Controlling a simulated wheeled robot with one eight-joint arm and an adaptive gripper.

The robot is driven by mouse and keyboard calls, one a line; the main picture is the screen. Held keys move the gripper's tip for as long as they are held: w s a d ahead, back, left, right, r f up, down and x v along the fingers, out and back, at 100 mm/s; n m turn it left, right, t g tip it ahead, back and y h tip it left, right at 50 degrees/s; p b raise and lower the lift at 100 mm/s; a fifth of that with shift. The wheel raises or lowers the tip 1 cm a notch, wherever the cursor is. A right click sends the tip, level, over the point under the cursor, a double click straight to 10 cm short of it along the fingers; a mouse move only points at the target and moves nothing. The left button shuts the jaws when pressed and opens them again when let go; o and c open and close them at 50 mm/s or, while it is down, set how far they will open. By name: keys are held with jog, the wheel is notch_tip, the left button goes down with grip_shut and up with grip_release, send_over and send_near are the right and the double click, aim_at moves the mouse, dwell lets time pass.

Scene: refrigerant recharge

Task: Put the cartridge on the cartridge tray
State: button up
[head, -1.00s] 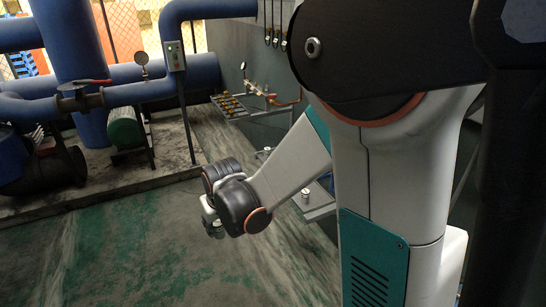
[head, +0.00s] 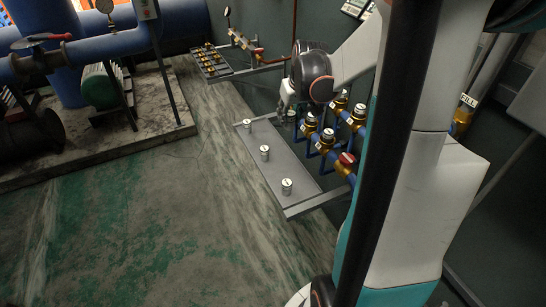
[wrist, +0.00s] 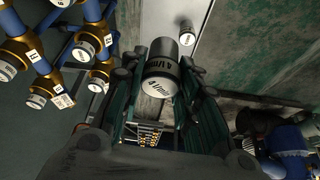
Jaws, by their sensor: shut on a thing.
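My gripper (wrist: 162,84) is shut on a cartridge (wrist: 160,76), a white-and-dark cylinder with black print on its pale end, seen between the fingers in the wrist view. In the head view my gripper (head: 286,104) is above the far right corner of a long grey tray (head: 282,163). The held cartridge cannot be made out clearly there. Three small pale cartridges stand upright and apart along the tray: near (head: 286,186), middle (head: 264,152) and far (head: 247,125). In the wrist view one standing cartridge (wrist: 187,34) shows beyond the held one, on the pale tray surface (wrist: 156,20).
Blue pipes with brass, white-capped fittings (head: 327,137) stand close to the tray's right side; one has a red cap (head: 346,159). A rack with brass pieces (head: 209,63) is on the wall farther back. The green floor (head: 150,230) at left is clear.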

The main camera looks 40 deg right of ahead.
jog(key=shift+s+d+r, duration=0.1)
jog(key=shift+s+d, duration=0.2)
jog(key=shift+d, duration=0.35)
jog(key=shift+s+d+f, duration=0.1)
jog(key=shift+d+f, duration=0.1)
jog(key=shift+f, duration=0.05)
notch_tip(320, 180, down, 19)
jog(key=b, duration=0.7)
jog(key=shift+f+b, duration=0.2)
jog(key=shift+b, duration=0.1)
jog(key=shift+r, duration=0.1)
jog(key=o, duration=0.7)
jog(key=shift+f, duration=0.25)
jog(key=o, duration=0.4)
jog(key=shift+r, duration=0.1)
